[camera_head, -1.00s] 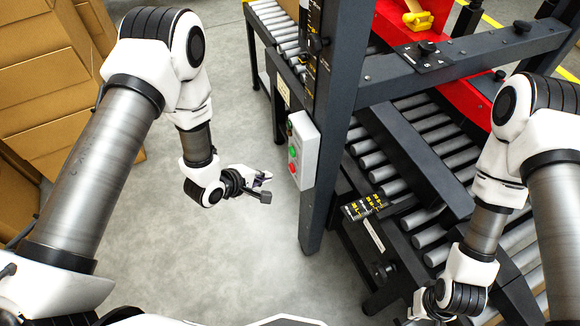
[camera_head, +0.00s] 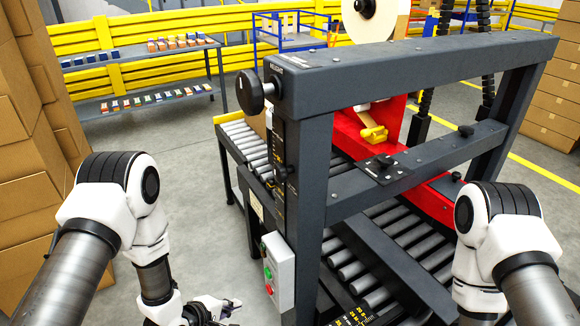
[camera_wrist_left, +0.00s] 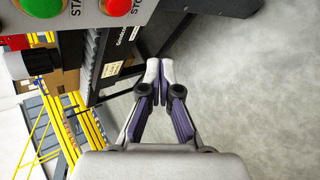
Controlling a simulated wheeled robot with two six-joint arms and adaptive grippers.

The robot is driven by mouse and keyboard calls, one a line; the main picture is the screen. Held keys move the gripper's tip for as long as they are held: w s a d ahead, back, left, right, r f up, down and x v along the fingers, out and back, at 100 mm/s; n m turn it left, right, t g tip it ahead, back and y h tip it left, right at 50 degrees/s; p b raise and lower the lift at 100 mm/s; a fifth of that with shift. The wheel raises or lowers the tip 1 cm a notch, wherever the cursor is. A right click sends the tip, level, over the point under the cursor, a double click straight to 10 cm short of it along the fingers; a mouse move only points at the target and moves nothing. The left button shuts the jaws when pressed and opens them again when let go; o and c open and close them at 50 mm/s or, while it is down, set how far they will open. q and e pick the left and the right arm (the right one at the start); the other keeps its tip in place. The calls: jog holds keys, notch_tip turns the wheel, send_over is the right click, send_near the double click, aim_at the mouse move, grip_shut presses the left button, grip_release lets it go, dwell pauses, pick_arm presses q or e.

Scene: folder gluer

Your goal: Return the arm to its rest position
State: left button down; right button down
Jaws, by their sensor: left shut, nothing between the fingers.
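My left arm comes in from the left in the head view, bent down at the elbow. My left gripper (camera_head: 222,306) is low in the picture, left of the machine's grey control box (camera_head: 279,270), with a gap of floor between them. In the left wrist view the left gripper (camera_wrist_left: 159,68) has its fingertips together, with nothing between them. There the green button (camera_wrist_left: 40,6) and red button (camera_wrist_left: 117,5) show at the top edge. My right arm shows at the lower right of the head view; its gripper is out of the picture.
The dark machine frame (camera_head: 312,180) with its roller conveyor (camera_head: 385,255) fills the middle and right. Cardboard boxes (camera_head: 30,150) are stacked on the left. A shelf (camera_head: 145,95) and a yellow barrier (camera_head: 180,40) stand behind. Grey floor (camera_head: 190,180) is open left of the machine.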

pick_arm(q)
jog(key=s+a+f+m+g+y, duration=0.1)
jog(key=s+m, duration=0.3)
jog(key=s, duration=0.4)
jog(key=s+a+f+m+g+y, duration=0.2)
jog(key=s+a+m+g, duration=0.2)
jog(key=s, duration=0.4)
jog(key=s+a+f+m+g+y, duration=0.2)
jog(key=s+m, duration=0.3)
jog(key=s, duration=0.4)
jog(key=shift+a+g, duration=0.15)
jog(key=shift+g, duration=0.45)
jog(key=shift+s, duration=0.1)
